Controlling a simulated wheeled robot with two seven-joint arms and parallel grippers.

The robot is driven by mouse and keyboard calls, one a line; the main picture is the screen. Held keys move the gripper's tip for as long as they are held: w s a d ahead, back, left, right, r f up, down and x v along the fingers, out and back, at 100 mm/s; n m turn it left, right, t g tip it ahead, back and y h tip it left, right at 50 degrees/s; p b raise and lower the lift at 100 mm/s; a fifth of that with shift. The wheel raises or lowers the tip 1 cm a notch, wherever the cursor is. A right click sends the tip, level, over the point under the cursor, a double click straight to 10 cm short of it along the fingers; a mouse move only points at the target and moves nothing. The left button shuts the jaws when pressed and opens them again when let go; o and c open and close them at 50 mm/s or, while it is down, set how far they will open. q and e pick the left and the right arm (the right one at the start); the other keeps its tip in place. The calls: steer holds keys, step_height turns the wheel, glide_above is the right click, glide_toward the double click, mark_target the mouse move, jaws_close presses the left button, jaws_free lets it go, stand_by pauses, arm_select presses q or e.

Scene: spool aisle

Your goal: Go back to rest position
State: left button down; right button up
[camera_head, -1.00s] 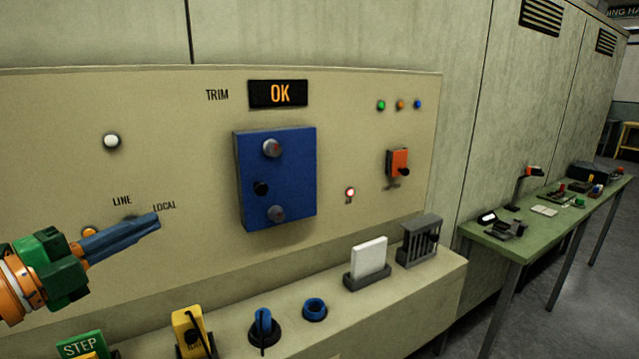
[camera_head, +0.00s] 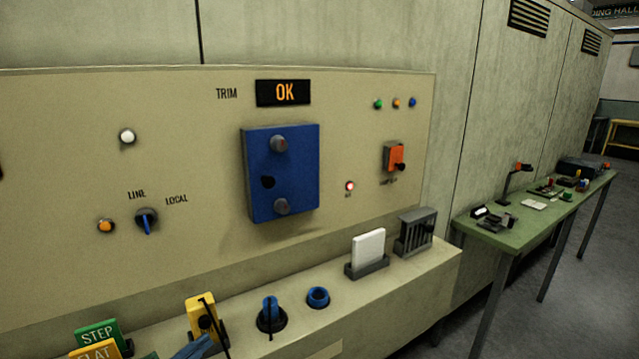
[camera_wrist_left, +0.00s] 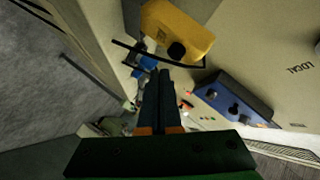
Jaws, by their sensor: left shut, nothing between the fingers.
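My left gripper (camera_head: 194,346) shows at the bottom edge of the head view, with only its blue fingers in the picture, just below the yellow handheld unit (camera_head: 201,316). In the left wrist view the same gripper (camera_wrist_left: 158,74) has its dark fingers together and nothing between them. The yellow unit (camera_wrist_left: 180,32) shows there just beyond the fingertips; I cannot tell whether they touch. My right gripper is in neither view.
The panel carries a LINE/LOCAL knob (camera_head: 147,220), a blue box (camera_head: 297,178) and an orange switch (camera_head: 393,158). Its ledge holds a blue ring (camera_head: 318,297), a white card (camera_head: 369,250) and green and yellow signs. A green table (camera_head: 494,238) stands at right.

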arm_select(q)
steer(key=s+d+f+n+g+y, duration=0.2)
steer(key=s+f+n+g, duration=0.35)
steer(key=s+f, duration=0.5)
steer(key=s+d+f+n+g+y, duration=0.2)
steer(key=s+f+n+g, duration=0.35)
steer(key=s+f, duration=0.9)
steer(key=f, duration=1.1)
steer(key=s+a+f+g, duration=0.1)
steer(key=s+a+f, duration=0.1)
steer(key=s+f, duration=0.8)
steer(key=shift+s+a+g, duration=0.15)
steer(key=shift+s+g, duration=0.25)
steer(key=shift+s, duration=0.5)
